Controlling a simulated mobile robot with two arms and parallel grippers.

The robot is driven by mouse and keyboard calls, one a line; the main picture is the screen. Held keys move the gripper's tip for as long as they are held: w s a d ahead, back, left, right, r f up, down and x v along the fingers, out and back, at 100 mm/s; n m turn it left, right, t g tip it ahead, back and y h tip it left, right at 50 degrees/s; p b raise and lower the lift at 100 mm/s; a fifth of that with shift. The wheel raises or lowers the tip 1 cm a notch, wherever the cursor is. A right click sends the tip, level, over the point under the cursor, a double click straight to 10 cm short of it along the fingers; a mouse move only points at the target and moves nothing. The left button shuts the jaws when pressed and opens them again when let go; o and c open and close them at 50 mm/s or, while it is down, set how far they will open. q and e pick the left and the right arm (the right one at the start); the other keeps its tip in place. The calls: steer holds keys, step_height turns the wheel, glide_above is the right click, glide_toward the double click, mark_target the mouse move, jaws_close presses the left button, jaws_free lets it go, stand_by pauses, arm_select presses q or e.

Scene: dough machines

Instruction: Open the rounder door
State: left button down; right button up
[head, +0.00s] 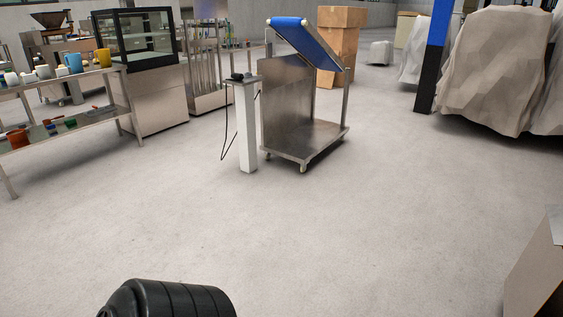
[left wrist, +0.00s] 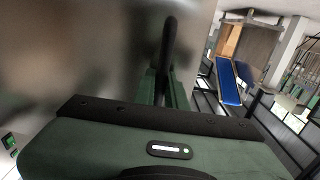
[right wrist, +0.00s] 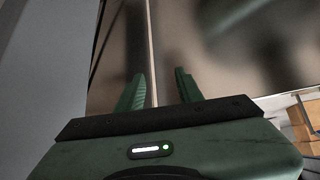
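In the left wrist view, my left gripper (left wrist: 165,78) has its green fingers close together on a black bar handle (left wrist: 168,42). The handle stands in front of a blurred steel panel (left wrist: 90,50), which appears to be the rounder door. In the right wrist view, my right gripper (right wrist: 158,78) has its fingers apart. A thin, pale panel edge (right wrist: 152,40) runs down between them, and a brownish steel surface (right wrist: 225,40) lies beyond. I cannot tell if the fingers touch that edge. Neither gripper shows in the head view, nor can I identify the rounder there.
In the head view, a blue-belted conveyor on a steel cart (head: 305,110) and a white post (head: 246,130) stand ahead. A shelf table (head: 75,100) is at left, and a box-like edge (head: 540,270) at lower right. The middle floor is clear.

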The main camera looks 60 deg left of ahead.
arm_select(q)
steer(key=c, duration=1.5)
jaws_free()
steer(key=shift+w+d, duration=0.1)
steer(key=shift+o, duration=0.2)
steer(key=v, duration=0.8)
arm_select(e)
steer(key=shift+w+r, duration=0.25)
steer(key=shift+w, duration=0.15)
steer(key=shift+a, duration=0.1)
